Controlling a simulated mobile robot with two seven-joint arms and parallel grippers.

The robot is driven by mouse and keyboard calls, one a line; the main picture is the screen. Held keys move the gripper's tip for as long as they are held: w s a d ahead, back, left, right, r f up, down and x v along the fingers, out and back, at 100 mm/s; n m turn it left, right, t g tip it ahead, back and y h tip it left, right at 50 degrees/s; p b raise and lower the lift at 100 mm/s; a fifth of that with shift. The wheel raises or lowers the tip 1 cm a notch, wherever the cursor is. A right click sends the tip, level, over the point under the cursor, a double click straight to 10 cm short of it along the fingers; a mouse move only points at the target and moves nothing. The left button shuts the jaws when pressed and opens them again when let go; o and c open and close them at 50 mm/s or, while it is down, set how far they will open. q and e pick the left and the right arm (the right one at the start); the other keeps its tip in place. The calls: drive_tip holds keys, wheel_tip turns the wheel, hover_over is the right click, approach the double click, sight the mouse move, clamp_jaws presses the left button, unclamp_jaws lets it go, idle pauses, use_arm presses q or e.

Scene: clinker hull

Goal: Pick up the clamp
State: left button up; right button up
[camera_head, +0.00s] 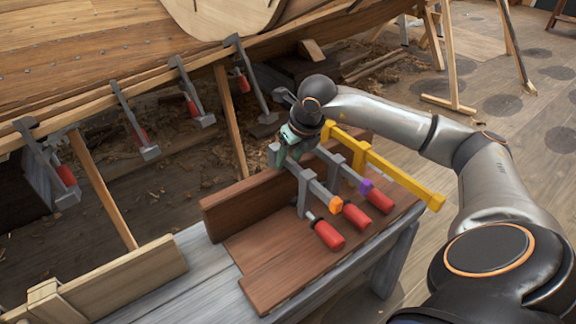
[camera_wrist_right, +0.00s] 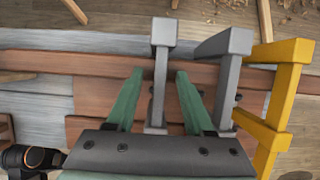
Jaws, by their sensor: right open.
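Several bar clamps stand side by side on the brown board on the bench. The nearest is a grey clamp (camera_head: 318,190) with an orange bar end and a red handle (camera_head: 329,235). Beside it is a grey clamp with a purple bar end (camera_head: 366,186), then a yellow clamp (camera_head: 400,178). My right gripper (camera_head: 290,147) is over the far end of the nearest clamp. In the right wrist view its green fingers (camera_wrist_right: 157,92) are open, one on each side of a grey clamp bar (camera_wrist_right: 160,70), with gaps visible. My left gripper is out of view.
The second grey clamp (camera_wrist_right: 226,75) and the yellow clamp (camera_wrist_right: 284,90) stand close to the right finger. More clamps (camera_head: 135,120) hang along the wooden hull edge (camera_head: 100,90). A wooden rail (camera_head: 115,283) lies on the grey bench at left.

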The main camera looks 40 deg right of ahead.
clamp_jaws()
idle(0.5)
idle(0.9)
drive_tip(key=shift+r, duration=0.1)
